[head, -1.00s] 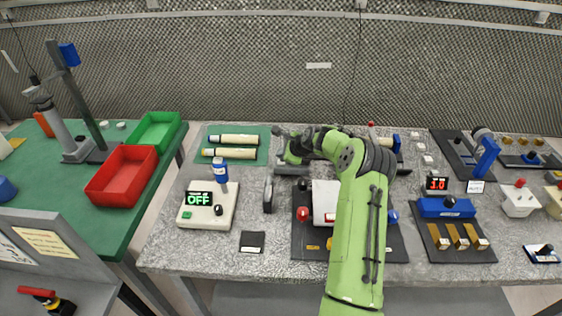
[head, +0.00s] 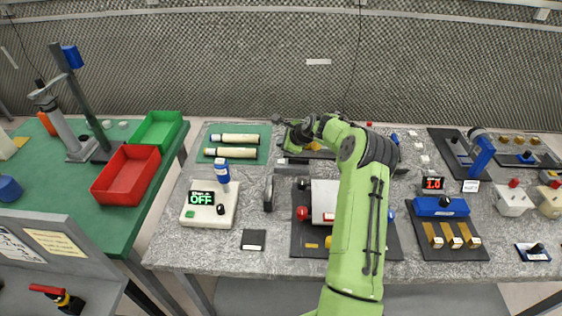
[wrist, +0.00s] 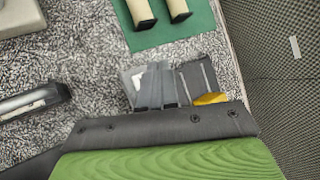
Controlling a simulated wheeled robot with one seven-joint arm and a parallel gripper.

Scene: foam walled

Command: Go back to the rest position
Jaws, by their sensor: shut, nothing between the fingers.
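My gripper (head: 281,122) is at the end of my green arm, above the back of the grey bench (head: 190,257). It is shut and empty, to the right of the green mat (head: 262,130) with two cream cylinders. The arm crosses the middle of the bench and hides part of what lies behind it. In the wrist view my green and dark hand housing fills the lower part, and the mat (wrist: 190,32) shows at the top.
A black plate (head: 305,240) with knobs lies under my arm. A blue block unit (head: 440,207) stands right. Red (head: 127,174) and green (head: 158,131) bins sit on the left table. A foam wall closes the back.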

